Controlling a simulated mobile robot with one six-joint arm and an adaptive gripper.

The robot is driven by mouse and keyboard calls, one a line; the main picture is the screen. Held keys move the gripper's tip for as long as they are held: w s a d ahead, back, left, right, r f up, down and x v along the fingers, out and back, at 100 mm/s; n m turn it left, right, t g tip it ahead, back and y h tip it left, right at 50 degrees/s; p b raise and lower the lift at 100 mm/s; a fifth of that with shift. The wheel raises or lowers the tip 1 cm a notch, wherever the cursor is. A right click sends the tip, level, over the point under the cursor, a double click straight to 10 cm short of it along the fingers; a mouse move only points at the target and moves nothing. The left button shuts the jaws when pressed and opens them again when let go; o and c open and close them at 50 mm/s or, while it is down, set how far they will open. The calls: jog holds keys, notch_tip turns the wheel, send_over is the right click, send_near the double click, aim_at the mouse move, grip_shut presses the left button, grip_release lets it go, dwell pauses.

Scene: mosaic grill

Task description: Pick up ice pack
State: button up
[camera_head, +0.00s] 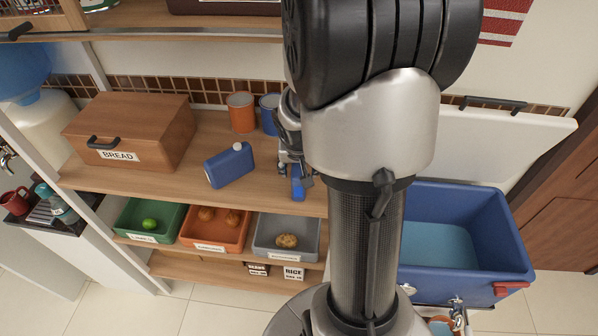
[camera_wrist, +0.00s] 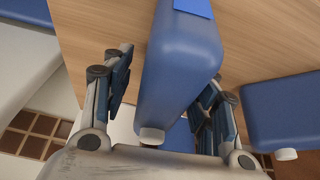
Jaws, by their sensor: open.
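A blue ice pack (camera_wrist: 180,65) with a white cap and a brighter blue patch on top lies between the fingers of my gripper (camera_wrist: 165,90) in the wrist view. The fingers are open on either side of it; I cannot tell whether the right one touches it. In the head view my gripper (camera_head: 291,160) is above the wooden shelf, and only a small part of this ice pack (camera_head: 298,188) shows below it. A second blue ice pack (camera_head: 230,166) with a white cap stands to the left; it also shows at the right of the wrist view (camera_wrist: 285,112).
The shelf (camera_head: 190,187) also holds a wooden bread box (camera_head: 125,130), an orange can (camera_head: 241,113) and a blue can (camera_head: 269,115) behind. Bins below hold produce, including a grey bin (camera_head: 287,251) with a potato. A blue cooler (camera_head: 465,202) stands open at the right.

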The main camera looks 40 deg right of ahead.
jog(key=shift+f, duration=0.1)
jog(key=shift+c, duration=0.5)
grip_shut()
dwell(0.4)
